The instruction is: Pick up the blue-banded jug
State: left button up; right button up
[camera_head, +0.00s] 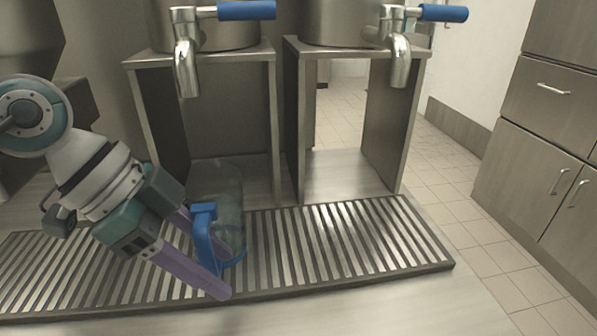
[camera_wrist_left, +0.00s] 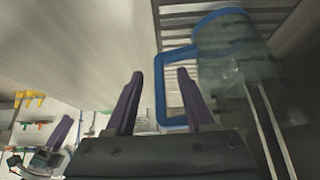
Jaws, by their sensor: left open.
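The blue-banded jug (camera_head: 226,192) is a clear jug with a blue handle (camera_head: 203,237). It stands upright on the slatted drip tray (camera_head: 330,240), below the left tap. Part of the jug is hidden behind the gripper in the head view.
Two steel taps with blue levers, the left tap (camera_head: 186,65) and the right tap (camera_head: 399,60), hang over the tray from steel stands. The right half of the tray is clear. A steel cabinet (camera_head: 540,150) stands at the far right beyond the tiled floor.

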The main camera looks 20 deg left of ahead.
pick_arm(q)
jog(key=shift+x, duration=1.2)
grip_shut()
dwell(0.5)
